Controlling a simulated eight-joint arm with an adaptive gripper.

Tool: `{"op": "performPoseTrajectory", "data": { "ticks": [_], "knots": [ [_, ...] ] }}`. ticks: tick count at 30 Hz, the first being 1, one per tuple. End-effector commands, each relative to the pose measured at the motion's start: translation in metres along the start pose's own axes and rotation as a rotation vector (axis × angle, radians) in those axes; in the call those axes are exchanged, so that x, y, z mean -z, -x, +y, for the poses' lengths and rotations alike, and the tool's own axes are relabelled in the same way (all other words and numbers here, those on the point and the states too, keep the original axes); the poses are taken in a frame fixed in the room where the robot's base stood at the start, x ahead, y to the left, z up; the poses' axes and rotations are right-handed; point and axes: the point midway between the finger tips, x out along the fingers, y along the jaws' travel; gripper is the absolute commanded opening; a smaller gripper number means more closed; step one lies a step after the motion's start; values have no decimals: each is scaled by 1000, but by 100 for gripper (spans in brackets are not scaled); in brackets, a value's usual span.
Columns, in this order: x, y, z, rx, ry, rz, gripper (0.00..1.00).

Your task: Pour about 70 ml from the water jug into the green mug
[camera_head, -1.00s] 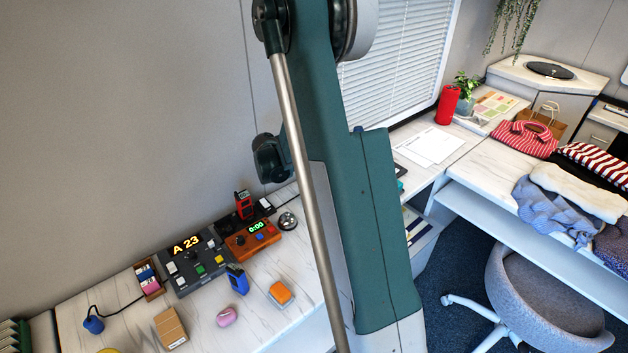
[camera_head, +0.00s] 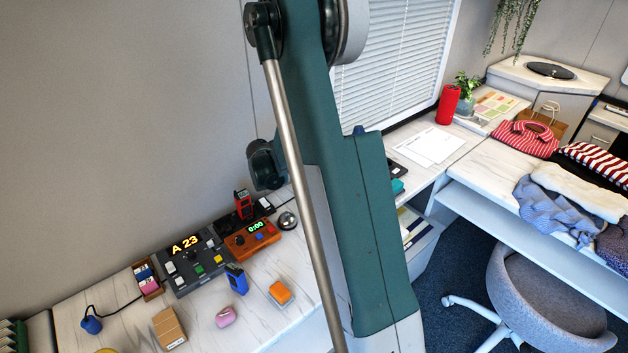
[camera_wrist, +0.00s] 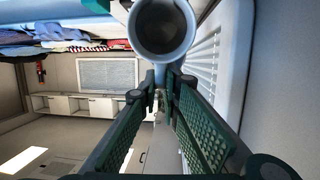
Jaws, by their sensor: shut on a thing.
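In the wrist view, my gripper (camera_wrist: 163,84) is shut on a pale blue-grey, round-mouthed vessel, apparently the water jug (camera_wrist: 135,29). Its open mouth faces the camera and its inside looks dark; I cannot tell the water level. A narrow part of it, probably the handle, runs down between my fingertips. The green mug cannot be made out in either view. In the head view, my gripper and the vessel do not show; my arm fills the middle of the picture.
A marble-topped counter (camera_head: 206,303) at lower left holds a console (camera_head: 188,262), an orange timer box (camera_head: 252,240), a pink object (camera_head: 226,317) and a cardboard box (camera_head: 170,328). At right, folded clothes (camera_head: 575,190) lie on a desk, with a grey chair (camera_head: 550,285) before it.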

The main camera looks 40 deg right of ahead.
Motion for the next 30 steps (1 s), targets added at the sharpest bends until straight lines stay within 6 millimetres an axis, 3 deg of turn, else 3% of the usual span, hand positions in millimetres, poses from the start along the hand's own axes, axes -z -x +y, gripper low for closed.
{"op": "performPoseTrajectory", "data": {
  "ticks": [8, 13, 21, 30],
  "knots": [
    [1, 2, 0, 0, -1, 13, 0],
    [5, -10, 1, -2, -2, -50, 0],
    [-5, -28, 1, -4, -2, -230, 0],
    [-10, -31, 0, -1, 0, -273, 0]
  ]
}}
